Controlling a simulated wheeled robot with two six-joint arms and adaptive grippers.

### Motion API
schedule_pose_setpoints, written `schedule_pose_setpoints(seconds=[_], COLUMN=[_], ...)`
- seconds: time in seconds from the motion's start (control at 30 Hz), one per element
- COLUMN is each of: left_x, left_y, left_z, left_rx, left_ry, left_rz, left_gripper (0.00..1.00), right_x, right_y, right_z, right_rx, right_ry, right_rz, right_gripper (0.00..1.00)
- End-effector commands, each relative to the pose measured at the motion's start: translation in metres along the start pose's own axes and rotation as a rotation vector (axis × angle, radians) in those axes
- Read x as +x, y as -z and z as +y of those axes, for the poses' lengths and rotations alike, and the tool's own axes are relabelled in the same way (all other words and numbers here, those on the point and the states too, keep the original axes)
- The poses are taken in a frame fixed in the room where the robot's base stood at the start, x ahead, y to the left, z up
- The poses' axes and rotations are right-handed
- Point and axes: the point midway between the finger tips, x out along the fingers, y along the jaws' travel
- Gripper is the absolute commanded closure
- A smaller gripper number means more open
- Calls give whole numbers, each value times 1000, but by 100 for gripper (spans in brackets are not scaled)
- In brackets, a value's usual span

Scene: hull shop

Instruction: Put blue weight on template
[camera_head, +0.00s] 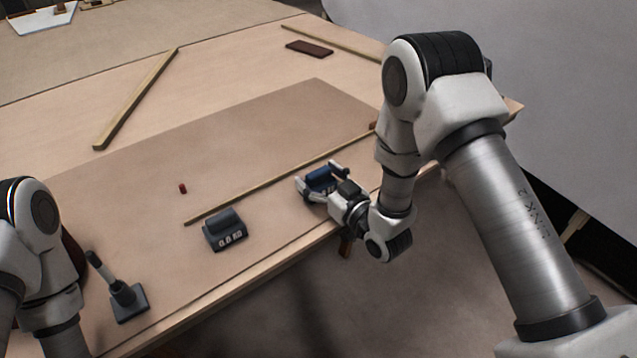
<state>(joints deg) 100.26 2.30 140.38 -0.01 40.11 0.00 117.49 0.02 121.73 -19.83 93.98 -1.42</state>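The blue weight (321,181) sits near the front edge of the table, at the right, with a white marking on its side. My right gripper (319,174) reaches it from the right, its two fingers spread on either side of it. Whether they touch it cannot be made out; the gripper partly hides the weight. A large flat brown sheet (290,115) lies on the table and looks like the template, though I cannot be sure. My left arm shows at the lower left, but its gripper is not in view.
A dark grey weight (225,232) stands left of the blue one. A thin batten (260,188) lies behind both. A small red piece (183,188), a tool on a square base (128,301), a wooden strip (137,98) and a dark brown block (309,48) lie around.

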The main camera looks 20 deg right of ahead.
Motion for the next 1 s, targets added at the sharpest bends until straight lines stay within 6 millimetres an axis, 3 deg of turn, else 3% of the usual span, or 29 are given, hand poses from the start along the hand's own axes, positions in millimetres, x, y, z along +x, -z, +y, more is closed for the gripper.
schedule_pose_setpoints(seconds=[0.03,0.17,0.2,0.53,0.73,0.87,1.0], left_x=[0,0,0,-1,-1,0,2], left_y=[0,0,0,0,0,0,0], left_z=[0,0,0,0,0,0,0], left_rx=[0,0,0,0,0,0,0], left_ry=[0,0,0,0,0,0,0], left_rz=[0,0,0,0,0,0,0], left_gripper=[48,48,48,48,48,48,48], right_x=[0,0,0,0,-1,-21,-53], right_y=[0,0,0,4,18,15,14], right_z=[0,0,0,0,1,1,2], right_rx=[0,0,0,-1,-1,1,4], right_ry=[0,0,0,0,-1,-3,-5], right_rz=[0,0,0,4,4,0,-1], right_gripper=[47,93,100,100,100,100,100])
